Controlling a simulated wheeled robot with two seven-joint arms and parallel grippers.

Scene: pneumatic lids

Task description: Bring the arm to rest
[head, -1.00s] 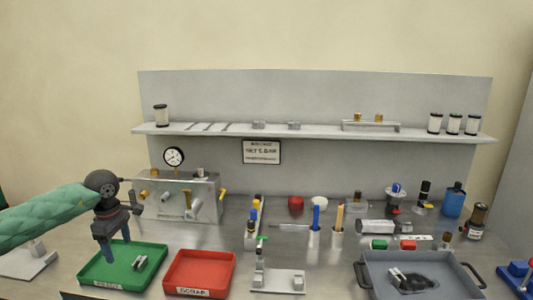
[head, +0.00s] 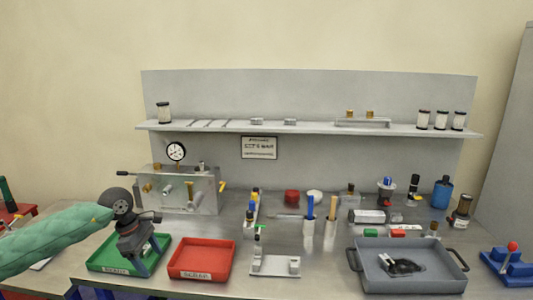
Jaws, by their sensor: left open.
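My left arm, in a green quilted sleeve, comes in from the left. Its dark gripper (head: 148,268) hangs over the right part of the green tray (head: 102,266), fingers pointing down and to the right. The gripper is open and nothing shows between its fingers. It hides part of the green tray, and I cannot tell whether a small metal part still lies in there. My right gripper is not in view.
A red tray (head: 203,274) stands just right of the gripper. Behind is a metal test box (head: 203,196) with a gauge. A metal fixture (head: 275,266) and a grey tray (head: 362,280) holding a dark part stand further right.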

